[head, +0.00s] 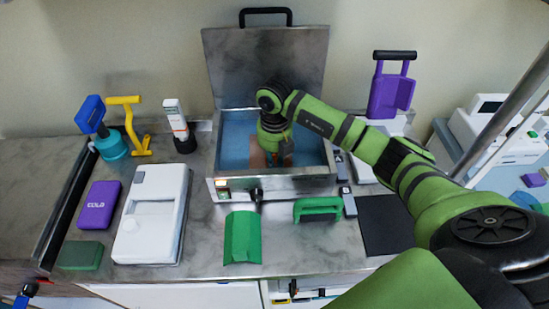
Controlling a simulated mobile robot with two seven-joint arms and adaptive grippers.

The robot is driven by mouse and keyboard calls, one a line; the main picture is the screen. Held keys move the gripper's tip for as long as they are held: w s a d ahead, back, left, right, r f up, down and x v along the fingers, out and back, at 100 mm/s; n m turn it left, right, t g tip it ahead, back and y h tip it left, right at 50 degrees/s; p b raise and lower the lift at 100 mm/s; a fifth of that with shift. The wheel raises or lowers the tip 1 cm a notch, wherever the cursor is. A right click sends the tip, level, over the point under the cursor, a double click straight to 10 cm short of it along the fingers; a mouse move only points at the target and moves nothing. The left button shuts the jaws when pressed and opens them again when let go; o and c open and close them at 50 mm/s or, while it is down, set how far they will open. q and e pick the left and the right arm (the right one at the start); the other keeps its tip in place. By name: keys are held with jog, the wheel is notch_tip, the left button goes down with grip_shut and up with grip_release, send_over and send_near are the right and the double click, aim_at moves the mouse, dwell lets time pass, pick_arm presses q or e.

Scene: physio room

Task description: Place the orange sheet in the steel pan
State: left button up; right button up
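The steel pan (319,183) stands on the counter, with its hinged lid (265,65) raised against the wall and a blue interior or liquid inside. My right arm reaches in from the right, and my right gripper (274,153) points down inside the pan. An orange-brown patch (258,157), which looks like the orange sheet, shows low in the pan beside the fingers. The arm hides most of it, so I cannot tell whether the fingers hold it or whether they are open. My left gripper is not in view.
A green folded sheet (242,238) and a green handled block (318,209) lie before the pan. Left are a white device (152,215), a purple box (98,205) and a yellow tool (133,125). A purple holder (391,92) stands right. A dark mat (386,224) is clear.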

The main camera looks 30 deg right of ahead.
dwell(0.3)
jog(key=shift+r+p, duration=0.3)
jog(key=shift+w+r+b, duration=0.1)
jog(key=shift+r+b, duration=0.25)
jog(key=shift+r, duration=0.05)
notch_tip(320, 180, up, 10)
jog(key=b, duration=0.2)
jog(key=shift+b, duration=0.3)
jog(key=shift+r, duration=0.6)
